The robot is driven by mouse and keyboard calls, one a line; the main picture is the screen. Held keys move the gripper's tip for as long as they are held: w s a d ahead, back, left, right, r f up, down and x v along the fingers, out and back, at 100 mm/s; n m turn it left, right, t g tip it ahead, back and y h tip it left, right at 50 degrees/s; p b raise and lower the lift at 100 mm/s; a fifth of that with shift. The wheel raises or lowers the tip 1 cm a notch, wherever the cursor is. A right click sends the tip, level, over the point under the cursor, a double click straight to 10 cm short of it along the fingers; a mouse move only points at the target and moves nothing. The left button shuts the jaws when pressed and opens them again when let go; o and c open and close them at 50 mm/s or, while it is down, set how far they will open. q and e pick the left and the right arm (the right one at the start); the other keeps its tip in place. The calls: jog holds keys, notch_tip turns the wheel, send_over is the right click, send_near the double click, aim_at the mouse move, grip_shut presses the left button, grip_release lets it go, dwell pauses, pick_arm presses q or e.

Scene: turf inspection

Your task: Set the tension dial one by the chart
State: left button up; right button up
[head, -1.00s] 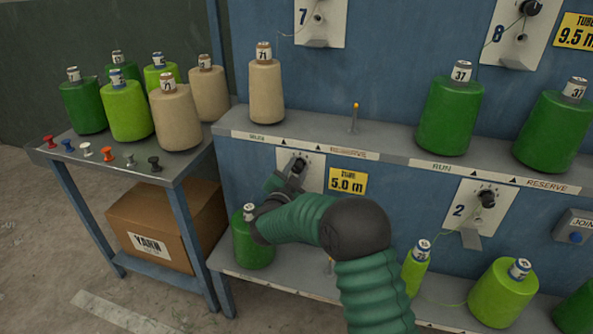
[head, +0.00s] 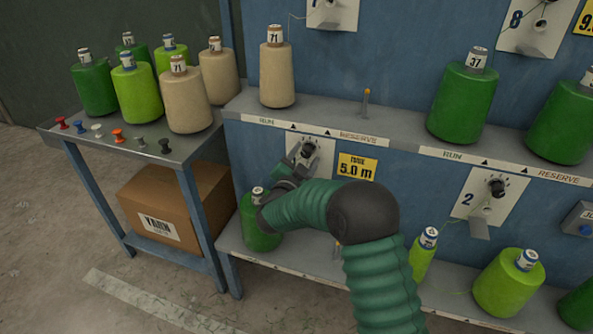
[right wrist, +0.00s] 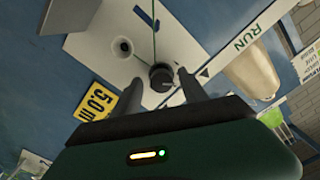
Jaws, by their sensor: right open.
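Tension dial one, a small black knob (head: 308,149), sits on a white plate (head: 325,158) on the blue panel, left of a yellow "5.0 m" tag (head: 356,167). My right gripper (head: 299,162) is just in front of the dial, and its arm hides part of the plate. In the right wrist view, the dial (right wrist: 161,77) shows between the tips of my open right gripper (right wrist: 159,88). I cannot tell whether either finger touches it. The plate (right wrist: 92,45) has a hole with a thread near it. No chart can be made out. My left gripper is out of view.
A beige cone (head: 277,75) stands on the shelf above the dial. A green cone (head: 258,225) stands below, close to my right arm. Dial two (head: 496,187) is to the right. A side table (head: 110,143) holds several cones and coloured pegs.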

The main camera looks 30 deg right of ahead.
jog(key=p+v, duration=0.3)
jog(key=v, duration=1.2)
jog(key=shift+s+a, duration=0.15)
jog(key=a+f+n+y, duration=0.6)
jog(key=a+n+y, duration=0.4)
jog(key=y, duration=0.2)
jog(key=s+f+n+g+y, duration=0.1)
jog(key=s+f+n+g, duration=0.25)
jog(key=s, duration=0.65)
jog(key=s+f+n+g+y, duration=0.1)
jog(key=s+f+n+g, duration=0.3)
jog(key=s, duration=0.7)
notch_tip(320, 180, up, 28)
jog(key=g+p, duration=0.1)
jog(key=p, duration=2.7)
jog(key=shift+s+d+m, duration=0.2)
jog(key=shift+d+m, duration=0.15)
jog(key=shift+d, duration=0.15)
